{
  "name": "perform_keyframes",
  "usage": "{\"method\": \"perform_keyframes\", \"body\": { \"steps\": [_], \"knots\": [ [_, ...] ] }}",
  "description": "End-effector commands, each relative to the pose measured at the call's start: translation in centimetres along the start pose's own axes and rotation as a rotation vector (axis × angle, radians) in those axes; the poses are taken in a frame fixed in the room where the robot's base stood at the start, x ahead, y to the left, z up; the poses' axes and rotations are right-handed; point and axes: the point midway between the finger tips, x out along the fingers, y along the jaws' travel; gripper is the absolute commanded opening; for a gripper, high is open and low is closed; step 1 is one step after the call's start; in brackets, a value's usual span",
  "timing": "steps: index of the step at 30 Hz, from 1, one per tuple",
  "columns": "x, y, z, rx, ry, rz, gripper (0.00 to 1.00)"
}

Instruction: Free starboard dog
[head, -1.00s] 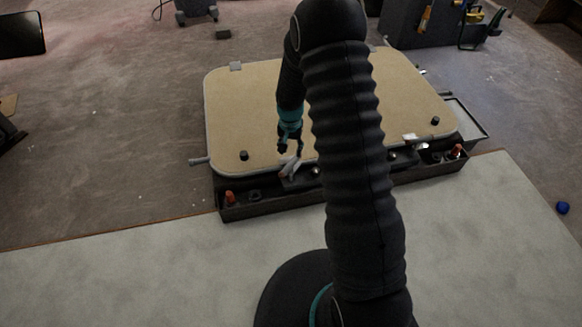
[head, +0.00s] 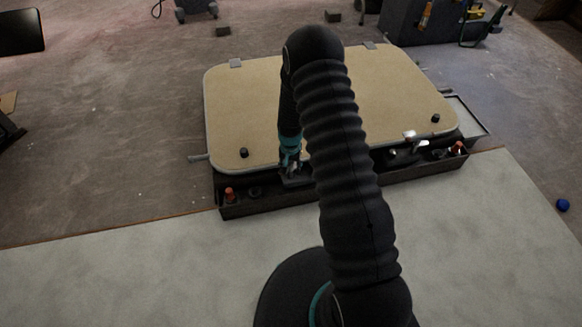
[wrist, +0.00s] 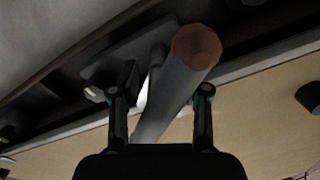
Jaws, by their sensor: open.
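A tan hatch panel (head: 245,105) with a grey rim lies flat on a dark frame (head: 330,190). My gripper (head: 290,170) is low at the panel's near edge, left of centre. In the wrist view my gripper (wrist: 160,92) is open, its fingers on either side of a grey dog lever (wrist: 178,88) with a round copper-coloured end (wrist: 197,48). Whether the fingers touch it I cannot tell. In the head view my gripper mostly hides this lever. A second dog, with a pale lever (head: 418,147), sits at the near edge on the right. I cannot tell which is starboard.
Red-topped posts stand at the left (head: 230,194) and right (head: 457,148) of the frame. Black knobs (head: 244,152) (head: 435,118) sit on the panel. A shallow tray (head: 465,115) lies at the right. The pale surface (head: 130,265) in front is clear apart from my base.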

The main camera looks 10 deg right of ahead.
Motion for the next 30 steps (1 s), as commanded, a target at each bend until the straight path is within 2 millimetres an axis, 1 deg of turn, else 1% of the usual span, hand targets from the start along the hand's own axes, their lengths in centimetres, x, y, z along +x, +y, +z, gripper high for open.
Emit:
{"method": "perform_keyframes", "body": {
  "steps": [3, 4, 5, 6, 8, 9, 10, 30],
  "knots": [
    [-0.02, -0.01, -0.01, 0.000, 0.000, 0.000, 0.46],
    [-0.02, -0.01, -0.01, 0.000, 0.000, 0.000, 0.44],
    [-0.03, -0.01, -0.01, 0.000, 0.000, 0.000, 0.36],
    [-0.03, -0.01, -0.01, 0.000, 0.000, 0.000, 0.26],
    [-0.03, -0.01, -0.01, 0.000, 0.000, 0.000, 0.11],
    [-0.04, -0.01, -0.02, 0.000, 0.000, 0.000, 0.01],
    [-0.04, -0.01, -0.02, 0.000, 0.000, 0.000, 0.00],
    [-0.06, -0.04, -0.05, 0.016, 0.001, -0.001, 0.00]
  ]
}}
